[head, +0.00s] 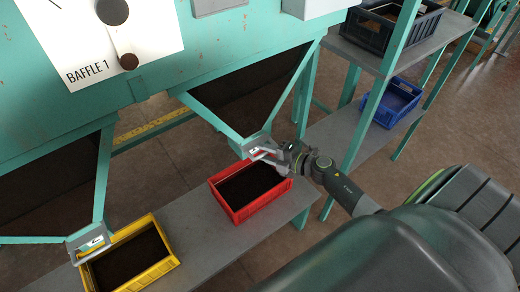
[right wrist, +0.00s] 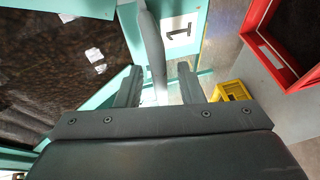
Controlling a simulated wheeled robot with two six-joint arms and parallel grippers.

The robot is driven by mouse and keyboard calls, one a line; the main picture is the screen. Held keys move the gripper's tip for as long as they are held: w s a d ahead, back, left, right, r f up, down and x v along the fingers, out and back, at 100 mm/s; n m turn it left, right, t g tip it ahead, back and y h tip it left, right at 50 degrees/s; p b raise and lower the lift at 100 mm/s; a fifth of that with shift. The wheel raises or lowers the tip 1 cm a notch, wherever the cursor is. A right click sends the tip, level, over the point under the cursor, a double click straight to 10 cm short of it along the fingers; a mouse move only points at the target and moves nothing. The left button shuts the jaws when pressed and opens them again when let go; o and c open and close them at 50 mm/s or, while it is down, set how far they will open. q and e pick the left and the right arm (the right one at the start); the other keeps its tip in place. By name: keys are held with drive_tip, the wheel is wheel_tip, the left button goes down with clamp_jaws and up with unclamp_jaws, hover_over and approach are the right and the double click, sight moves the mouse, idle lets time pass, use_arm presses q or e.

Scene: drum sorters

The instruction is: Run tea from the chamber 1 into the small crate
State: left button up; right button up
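My right gripper (head: 264,154) is at the spout gate (head: 252,147) of the right-hand chute, just above a red crate (head: 236,216). In the right wrist view its two fingers (right wrist: 160,86) are apart, with a grey lever (right wrist: 152,45) between them. Beside the lever is a plate marked 1 (right wrist: 180,33). The red crate also shows in the right wrist view (right wrist: 268,50); its inside is dark, and I cannot tell whether that is tea. A yellow crate (head: 168,265), also dark inside, stands under the left spout (head: 88,240). My left gripper is not in view.
A blue crate (head: 408,88) sits on a lower shelf at the right, and a larger dark crate (head: 358,32) sits above it. A grey bench (head: 195,225) carries the red and yellow crates. Teal posts (head: 370,110) stand near my right arm. A BAFFLE 1 plate (head: 85,70) with a knob is upper left.

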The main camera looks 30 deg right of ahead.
drive_tip(key=shift+x, duration=1.1)
drive_tip(key=shift+s+f, duration=0.1)
clamp_jaws()
